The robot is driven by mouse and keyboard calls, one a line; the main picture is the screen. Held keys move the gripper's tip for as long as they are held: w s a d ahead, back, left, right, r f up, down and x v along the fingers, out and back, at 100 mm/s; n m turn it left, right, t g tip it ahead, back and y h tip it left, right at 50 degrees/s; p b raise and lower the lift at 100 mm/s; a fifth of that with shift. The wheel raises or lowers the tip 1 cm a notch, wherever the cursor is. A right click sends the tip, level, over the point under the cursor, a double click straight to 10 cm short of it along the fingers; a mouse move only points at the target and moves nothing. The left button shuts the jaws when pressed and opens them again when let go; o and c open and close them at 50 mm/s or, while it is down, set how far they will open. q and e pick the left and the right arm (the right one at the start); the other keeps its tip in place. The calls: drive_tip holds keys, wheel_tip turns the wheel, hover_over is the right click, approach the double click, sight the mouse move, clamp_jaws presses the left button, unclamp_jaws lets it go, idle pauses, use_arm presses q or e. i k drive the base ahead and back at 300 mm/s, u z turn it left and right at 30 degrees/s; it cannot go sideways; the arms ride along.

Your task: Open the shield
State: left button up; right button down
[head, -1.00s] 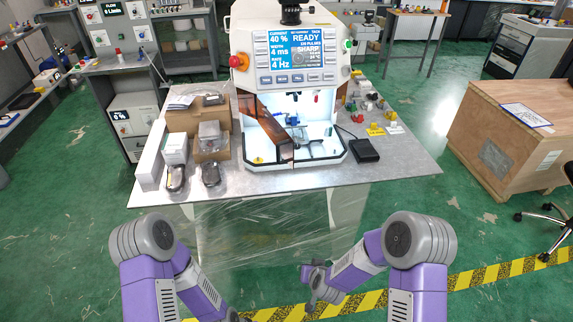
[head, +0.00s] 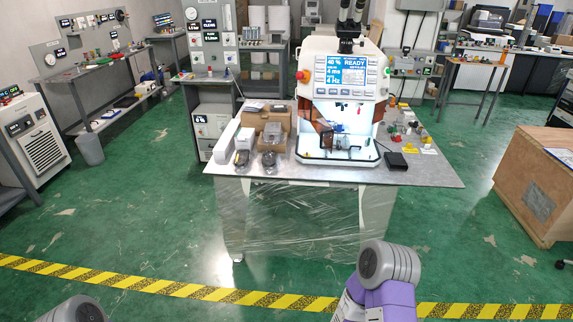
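The white interior is visible to the right of the panel. I cannot tell how far the panel stands from closed. Both my grippers are outside the head view. Only upper parts of my arms show at the bottom edge, well short of the table.
Cardboard boxes (head: 271,122) and wrapped parts stand left of the machine on the table (head: 420,174). A black pedal-like box (head: 396,161) lies at its right. A wooden crate (head: 535,185) stands at far right. Green floor before the table is clear, crossed by yellow-black tape (head: 180,289).

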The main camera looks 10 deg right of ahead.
sight(320, 124)
drive_tip(key=z, duration=0.65)
drive_tip(key=i, duration=0.35)
drive_tip(key=z, duration=0.65)
drive_tip(key=i, duration=0.85)
drive_tip(key=u, duration=0.1)
